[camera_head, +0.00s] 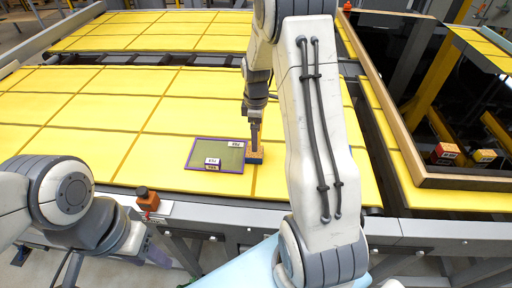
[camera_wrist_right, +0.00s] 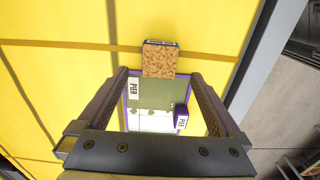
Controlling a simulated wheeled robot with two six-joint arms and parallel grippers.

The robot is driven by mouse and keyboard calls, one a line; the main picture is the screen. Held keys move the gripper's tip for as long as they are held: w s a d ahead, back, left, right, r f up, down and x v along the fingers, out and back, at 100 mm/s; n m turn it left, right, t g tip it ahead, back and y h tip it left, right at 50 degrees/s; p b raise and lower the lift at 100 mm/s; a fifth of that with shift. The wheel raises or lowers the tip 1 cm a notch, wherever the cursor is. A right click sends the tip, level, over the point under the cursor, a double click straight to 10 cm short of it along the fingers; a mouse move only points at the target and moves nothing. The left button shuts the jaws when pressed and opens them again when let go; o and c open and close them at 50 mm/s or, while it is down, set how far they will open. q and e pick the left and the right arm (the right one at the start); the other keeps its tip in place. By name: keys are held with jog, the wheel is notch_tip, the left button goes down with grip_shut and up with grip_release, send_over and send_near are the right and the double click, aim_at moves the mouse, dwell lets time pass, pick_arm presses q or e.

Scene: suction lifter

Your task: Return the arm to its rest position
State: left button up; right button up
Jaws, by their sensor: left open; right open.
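My right gripper (camera_wrist_right: 160,82) is open. Its two fingers point at a cork-topped block (camera_wrist_right: 158,62), which lies just past the fingertips with nothing visibly clamped. In the head view the right gripper (camera_head: 255,132) hangs down close to this block (camera_head: 256,154), at the right edge of a purple-rimmed olive panel (camera_head: 193,142); whether they touch is unclear. My left gripper (camera_head: 155,250) is low at the left, in front of the table's front rail, and open; no held object shows.
An orange-and-black knob (camera_head: 147,197) stands on the front rail. The yellow table (camera_head: 85,130) is clear at left. A wood-edged frame (camera_head: 395,150) stands at right, with red (camera_head: 447,150) and yellow blocks beyond.

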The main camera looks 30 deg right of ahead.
jog(key=s+a+r+b, duration=0.1)
jog(key=s+a+r, duration=0.2)
jog(key=a, duration=0.4)
jog(key=s+a+r+m+b, duration=0.1)
jog(key=s+a+r, duration=0.1)
jog(key=s+a, duration=0.35)
jog(key=s+a+r, duration=0.2)
jog(key=a+r, duration=0.1)
jog(key=a, duration=0.6)
jog(key=s+a+m, duration=0.1)
jog(key=s+a, duration=0.2)
jog(key=s, duration=0.4)
jog(key=s+a+m+y+b, duration=0.1)
jog(key=s+a, duration=0.2)
jog(key=s, duration=0.5)
jog(key=shift+s+f+b, duration=0.15)
jog(key=shift+s+b, duration=0.05)
jog(key=shift+b, duration=0.1)
